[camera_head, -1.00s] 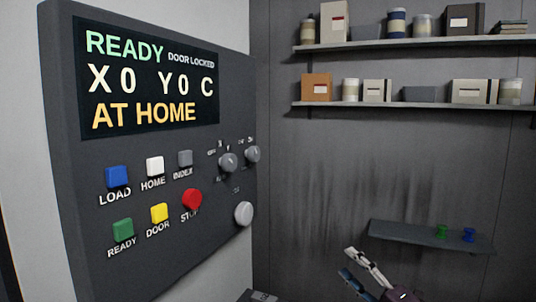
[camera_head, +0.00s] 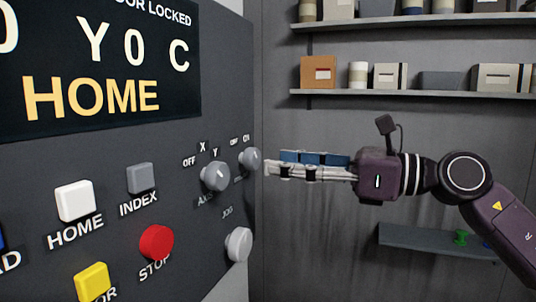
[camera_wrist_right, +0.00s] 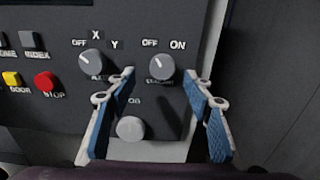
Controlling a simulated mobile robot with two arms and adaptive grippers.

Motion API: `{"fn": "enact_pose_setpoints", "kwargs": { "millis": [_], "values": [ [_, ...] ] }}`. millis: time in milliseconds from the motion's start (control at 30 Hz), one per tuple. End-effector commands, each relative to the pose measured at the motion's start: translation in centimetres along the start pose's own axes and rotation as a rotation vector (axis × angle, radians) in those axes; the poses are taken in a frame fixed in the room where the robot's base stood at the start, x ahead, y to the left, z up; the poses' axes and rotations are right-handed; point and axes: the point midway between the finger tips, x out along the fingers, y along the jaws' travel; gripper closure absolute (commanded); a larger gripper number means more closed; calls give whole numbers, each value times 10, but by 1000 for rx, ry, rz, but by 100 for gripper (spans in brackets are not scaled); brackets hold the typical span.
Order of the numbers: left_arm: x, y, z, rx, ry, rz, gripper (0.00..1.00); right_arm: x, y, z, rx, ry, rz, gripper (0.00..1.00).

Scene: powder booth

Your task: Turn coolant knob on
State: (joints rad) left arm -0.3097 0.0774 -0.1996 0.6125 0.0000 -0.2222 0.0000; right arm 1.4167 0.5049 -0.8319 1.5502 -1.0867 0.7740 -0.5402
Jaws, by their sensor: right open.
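The coolant knob (camera_head: 251,160) is a round grey dial at the right edge of the control panel (camera_head: 105,160), with OFF and ON marks above it. In the right wrist view the knob (camera_wrist_right: 161,67) lies ahead, between and beyond the fingertips, its pale pointer line tilted up-left towards OFF. My right gripper (camera_head: 272,164) points left at the knob, a short way off; its open blue-padded fingers (camera_wrist_right: 160,82) flank the knob's line and seem not to touch it. The label below the knob is too small to read surely. My left gripper is out of view.
The axis knob (camera_head: 215,177) sits left of the coolant knob, and the jog knob (camera_head: 239,244) is below it. A red STOP button (camera_head: 156,243) is lower left. Shelves with boxes (camera_head: 318,72) line the back wall; a low shelf (camera_head: 405,243) is behind my right arm.

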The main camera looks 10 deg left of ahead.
Motion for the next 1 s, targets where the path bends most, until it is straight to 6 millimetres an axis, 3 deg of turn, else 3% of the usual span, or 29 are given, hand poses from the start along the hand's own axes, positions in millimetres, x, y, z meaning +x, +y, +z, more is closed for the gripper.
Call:
{"fn": "enact_pose_setpoints", "kwargs": {
  "millis": [200,433,600,1000],
  "values": [
    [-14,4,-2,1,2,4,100,30,0,2,3,0,2,53],
    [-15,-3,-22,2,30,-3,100,38,-1,0,2,-2,-1,53],
    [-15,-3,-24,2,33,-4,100,38,-1,-1,3,-2,0,54],
    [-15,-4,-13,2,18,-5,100,38,-1,0,3,-2,0,95]
  ]
}}
